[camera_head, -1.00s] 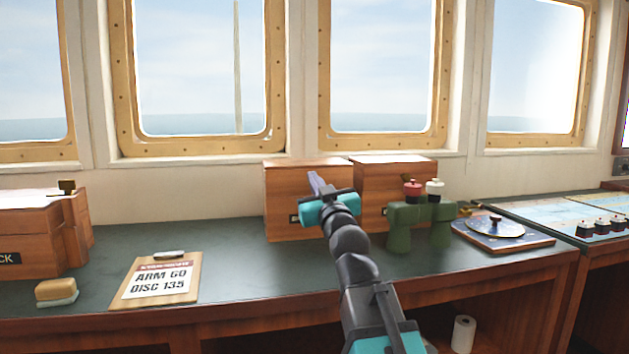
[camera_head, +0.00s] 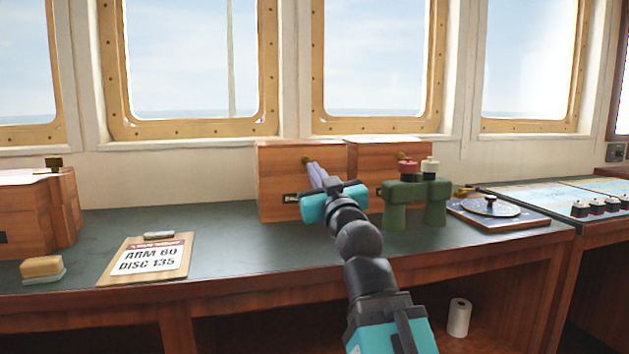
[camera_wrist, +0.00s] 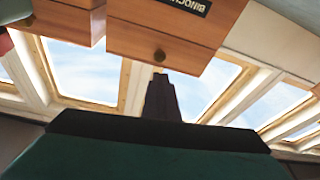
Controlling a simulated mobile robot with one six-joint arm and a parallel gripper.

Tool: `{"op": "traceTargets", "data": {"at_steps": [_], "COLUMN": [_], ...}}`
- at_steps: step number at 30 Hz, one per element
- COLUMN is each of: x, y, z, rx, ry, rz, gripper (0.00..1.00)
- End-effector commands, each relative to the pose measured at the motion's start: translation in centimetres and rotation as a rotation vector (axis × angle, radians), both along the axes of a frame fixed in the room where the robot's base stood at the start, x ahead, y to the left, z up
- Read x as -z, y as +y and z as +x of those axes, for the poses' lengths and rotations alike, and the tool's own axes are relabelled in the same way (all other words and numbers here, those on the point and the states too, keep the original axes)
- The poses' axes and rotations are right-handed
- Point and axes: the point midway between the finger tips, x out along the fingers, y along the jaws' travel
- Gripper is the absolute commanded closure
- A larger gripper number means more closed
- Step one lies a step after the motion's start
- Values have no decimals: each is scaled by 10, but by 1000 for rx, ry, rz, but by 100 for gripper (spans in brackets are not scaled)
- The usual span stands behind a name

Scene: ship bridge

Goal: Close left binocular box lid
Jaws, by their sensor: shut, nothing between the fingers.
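The left binocular box (camera_head: 270,185) is a wooden box at the back of the desk, with a dark label low on its front. A brass knob (camera_head: 307,160) sits on the upper front panel, above a seam; I cannot tell how far the lid is raised. My gripper (camera_head: 315,172) is shut and empty, in front of this panel with its tips just below the knob. The wrist view shows the box (camera_wrist: 165,25) upside down, its knob (camera_wrist: 159,55) close beyond my dark fingers (camera_wrist: 162,92). Contact cannot be told.
A similar box (camera_head: 370,160) stands to the right, partly behind green binoculars (camera_head: 415,195). A round instrument (camera_head: 490,207) lies farther right. A clipboard (camera_head: 150,258), a brush (camera_head: 42,268) and another wooden box (camera_head: 25,215) are left. The desk (camera_head: 215,230) between is clear.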

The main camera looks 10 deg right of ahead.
Motion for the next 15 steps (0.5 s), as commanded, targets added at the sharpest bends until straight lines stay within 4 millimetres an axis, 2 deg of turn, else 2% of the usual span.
{"op": "traceTargets", "data": {"at_steps": [15], "x": [9], "y": [-3], "z": [-24], "rx": [1], "ry": [-3], "rz": [1], "gripper": [100]}}
